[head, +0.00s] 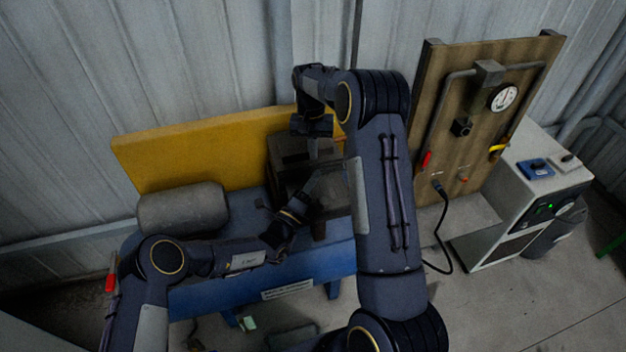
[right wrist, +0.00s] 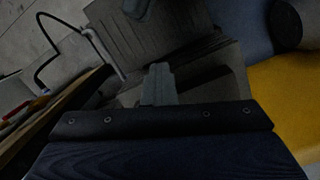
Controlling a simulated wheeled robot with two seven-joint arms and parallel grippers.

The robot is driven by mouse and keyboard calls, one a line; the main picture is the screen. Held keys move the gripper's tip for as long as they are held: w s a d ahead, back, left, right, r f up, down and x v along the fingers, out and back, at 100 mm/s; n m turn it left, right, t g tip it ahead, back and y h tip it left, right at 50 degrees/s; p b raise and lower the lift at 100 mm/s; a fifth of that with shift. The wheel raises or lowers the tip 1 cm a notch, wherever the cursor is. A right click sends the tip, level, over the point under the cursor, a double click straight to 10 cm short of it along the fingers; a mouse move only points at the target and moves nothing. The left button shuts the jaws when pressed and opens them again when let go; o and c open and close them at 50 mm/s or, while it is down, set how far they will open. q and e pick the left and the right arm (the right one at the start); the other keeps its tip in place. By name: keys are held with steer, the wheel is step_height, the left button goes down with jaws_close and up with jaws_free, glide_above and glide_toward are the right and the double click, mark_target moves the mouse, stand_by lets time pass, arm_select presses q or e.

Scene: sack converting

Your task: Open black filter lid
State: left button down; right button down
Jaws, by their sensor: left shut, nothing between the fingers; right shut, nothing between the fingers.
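The dark filter box (head: 284,181) sits on the blue bench in front of the yellow board. Its black lid (head: 287,148) shows at the top, partly hidden by my arms. I cannot tell whether the lid is raised. My right gripper (head: 313,150) points down over the box, shut and empty. In the right wrist view its shut fingers (right wrist: 158,82) overlap a dark ribbed surface (right wrist: 172,38) of the box; contact is unclear. My left gripper (head: 314,186) is shut and empty, at the box's front side. The gap between it and the box cannot be judged.
A grey cylinder (head: 183,208) lies on the blue bench (head: 325,251) left of the box. The yellow board (head: 190,154) stands behind. A wooden panel (head: 447,98) with a gauge (head: 503,97) and pipes stands right, beside a white cabinet (head: 532,190). A black cable (head: 439,240) hangs between.

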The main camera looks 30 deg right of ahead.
stand_by(0.7)
steer(key=c, duration=1.2)
jaws_free()
steer(key=shift+o, duration=0.2)
steer(key=shift+r, duration=0.1)
